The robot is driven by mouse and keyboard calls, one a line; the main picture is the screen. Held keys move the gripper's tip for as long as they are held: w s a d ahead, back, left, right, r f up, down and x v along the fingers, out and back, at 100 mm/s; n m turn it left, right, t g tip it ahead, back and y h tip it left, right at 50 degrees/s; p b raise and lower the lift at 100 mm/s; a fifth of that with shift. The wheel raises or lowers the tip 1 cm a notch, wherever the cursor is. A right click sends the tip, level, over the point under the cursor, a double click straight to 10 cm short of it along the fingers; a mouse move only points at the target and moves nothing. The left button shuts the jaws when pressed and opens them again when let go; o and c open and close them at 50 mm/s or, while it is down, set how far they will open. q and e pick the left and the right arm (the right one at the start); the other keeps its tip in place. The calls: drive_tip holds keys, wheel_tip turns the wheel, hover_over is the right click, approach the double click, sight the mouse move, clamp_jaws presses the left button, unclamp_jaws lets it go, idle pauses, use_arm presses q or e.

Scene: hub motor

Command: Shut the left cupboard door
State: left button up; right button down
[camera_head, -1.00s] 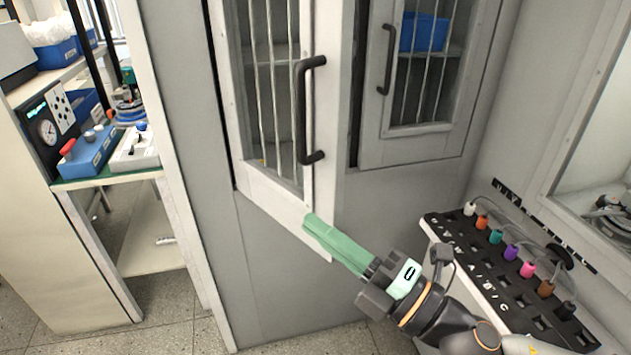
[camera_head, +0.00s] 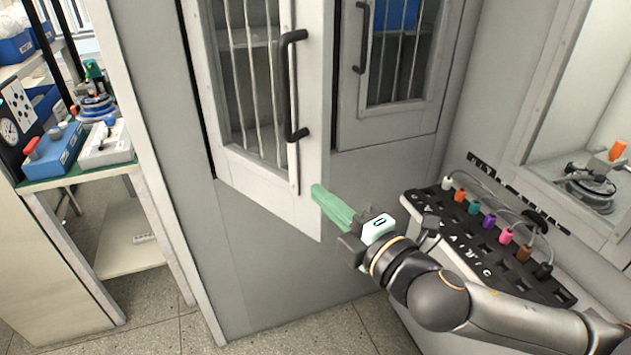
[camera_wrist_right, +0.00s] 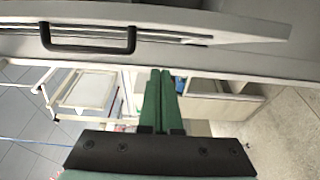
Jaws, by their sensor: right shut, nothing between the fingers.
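The left cupboard door (camera_head: 308,168) is grey with a barred glass window and a black bar handle (camera_head: 291,85). It stands ajar, with its free right edge swung out towards me. In the right wrist view the door (camera_wrist_right: 225,20) and its handle (camera_wrist_right: 88,50) cross the top. My right gripper (camera_head: 316,190) has green fingers, which are shut and empty. Its tips overlap the lower part of the door near the free edge; I cannot tell whether they touch it. The shut fingers also show in the right wrist view (camera_wrist_right: 160,75). My left gripper is out of view.
The right cupboard door (camera_head: 385,130) looks shut. A shelf unit with a blue box (camera_head: 52,150) stands at the left. Floor (camera_head: 280,330) shows in front of the cupboard.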

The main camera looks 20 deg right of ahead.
sight(317, 169)
drive_tip(key=w+b, duration=0.3)
drive_tip(key=w, duration=0.4)
drive_tip(key=shift+w+d, duration=0.45)
drive_tip(key=shift+d, duration=0.15)
drive_tip(key=shift+w+d, duration=0.1)
drive_tip(key=shift+d, duration=0.05)
